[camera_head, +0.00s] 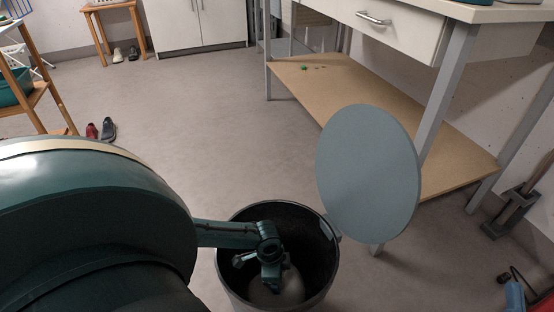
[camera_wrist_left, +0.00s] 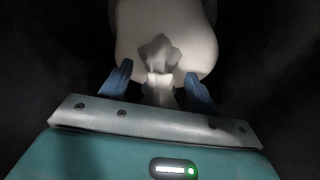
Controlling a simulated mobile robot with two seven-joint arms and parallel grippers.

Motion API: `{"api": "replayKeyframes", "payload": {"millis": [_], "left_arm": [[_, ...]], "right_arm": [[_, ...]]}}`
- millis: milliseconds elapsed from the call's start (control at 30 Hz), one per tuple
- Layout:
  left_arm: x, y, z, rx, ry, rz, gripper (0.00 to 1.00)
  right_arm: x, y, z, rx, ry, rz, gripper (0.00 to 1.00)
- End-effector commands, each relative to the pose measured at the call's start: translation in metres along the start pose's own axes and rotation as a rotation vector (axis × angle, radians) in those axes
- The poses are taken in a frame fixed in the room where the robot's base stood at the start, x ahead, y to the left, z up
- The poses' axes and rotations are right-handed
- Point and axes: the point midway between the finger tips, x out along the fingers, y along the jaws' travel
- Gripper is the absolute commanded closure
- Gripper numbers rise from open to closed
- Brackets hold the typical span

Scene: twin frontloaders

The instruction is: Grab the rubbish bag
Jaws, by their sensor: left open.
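The rubbish bag (camera_head: 283,287) is a pale, rounded bag low inside a dark round bin (camera_head: 327,262). In the left wrist view the bag (camera_wrist_left: 190,28) fills the top middle, and its gathered neck points toward me. My left gripper (camera_head: 268,284) reaches down into the bin. In the left wrist view its two blue fingers (camera_wrist_left: 158,80) are open, one on each side of the bag's neck, with gaps visible. The bag's lower part is hidden in the bin. My right gripper is not in view.
The bin's round grey lid (camera_head: 367,172) stands upright at its right. A workbench with a drawer (camera_head: 392,27) and low wooden shelf (camera_head: 395,125) stands to the right. Shoes (camera_head: 108,129) lie on the floor at left. The middle floor is clear.

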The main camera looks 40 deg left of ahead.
Motion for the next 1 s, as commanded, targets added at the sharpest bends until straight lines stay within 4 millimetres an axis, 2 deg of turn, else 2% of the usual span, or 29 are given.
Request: {"api": "replayKeyframes", "payload": {"millis": [133,867,1000], "left_arm": [[-0.0009,-0.0001,-0.0002,0.0,0.0,0.0,0.4],[-0.001,-0.0002,0.0002,0.0,-0.001,0.0,1.0],[-0.001,-0.0003,0.0003,0.0,-0.001,0.0,1.0]], "right_arm": [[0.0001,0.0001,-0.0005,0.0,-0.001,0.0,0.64],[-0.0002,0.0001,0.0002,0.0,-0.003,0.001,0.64],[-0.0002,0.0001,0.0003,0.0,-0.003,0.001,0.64]]}}
